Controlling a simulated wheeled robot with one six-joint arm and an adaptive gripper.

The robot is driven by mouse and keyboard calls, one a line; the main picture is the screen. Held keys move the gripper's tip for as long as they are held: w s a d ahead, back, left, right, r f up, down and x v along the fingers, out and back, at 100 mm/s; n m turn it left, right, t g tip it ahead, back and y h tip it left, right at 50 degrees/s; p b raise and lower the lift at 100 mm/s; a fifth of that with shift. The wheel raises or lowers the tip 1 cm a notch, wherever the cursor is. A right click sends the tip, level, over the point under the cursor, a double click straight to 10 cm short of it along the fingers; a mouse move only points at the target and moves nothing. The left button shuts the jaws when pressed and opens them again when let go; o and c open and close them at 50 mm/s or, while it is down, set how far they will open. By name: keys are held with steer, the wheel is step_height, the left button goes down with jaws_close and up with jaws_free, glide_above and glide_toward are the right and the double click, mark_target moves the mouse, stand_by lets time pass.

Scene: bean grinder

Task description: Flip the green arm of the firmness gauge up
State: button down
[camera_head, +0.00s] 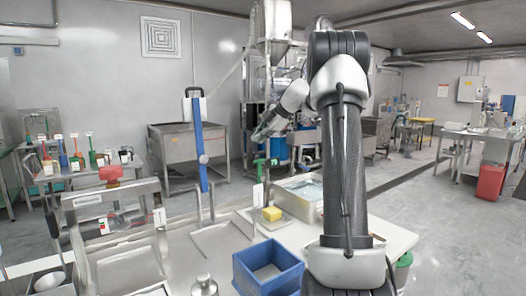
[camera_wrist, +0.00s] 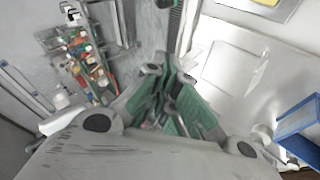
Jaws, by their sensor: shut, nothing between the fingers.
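In the head view, a small green part (camera_head: 264,163) shows on a thin pale upright near the table's back edge, beside the yellow block. I take it for the green arm of the firmness gauge, but it is too small to tell its pose exactly. In the wrist view, a dark green-edged strip (camera_wrist: 175,18) at the top edge may be the same part. My gripper (camera_head: 262,132) is in the air just above the green part in the head view, apart from it as far as I can see. The wrist view shows its green-padded fingers (camera_wrist: 165,112) shut and empty.
A tall blue lever (camera_head: 203,152) stands upright left of the green part. A yellow block (camera_head: 272,213), a clear-lidded bin (camera_head: 301,188) and a blue open box (camera_head: 242,278) are on the white table (camera_head: 388,243). A red-knobbed press (camera_head: 109,173) stands at left.

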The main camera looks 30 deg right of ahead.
steer(key=s+a+t+y, duration=0.2)
steer(key=t, duration=0.1)
steer(key=n+t+h, duration=0.1)
steer(key=t+h, duration=0.3)
steer(key=h, duration=0.1)
glide_toward(258, 153)
steer(key=shift+x, duration=3.55)
steer(key=shift+d+f, duration=0.1)
steer(key=shift+w, duration=1.5)
steer(key=shift+s+r, duration=0.1)
steer(key=shift+r, duration=0.15)
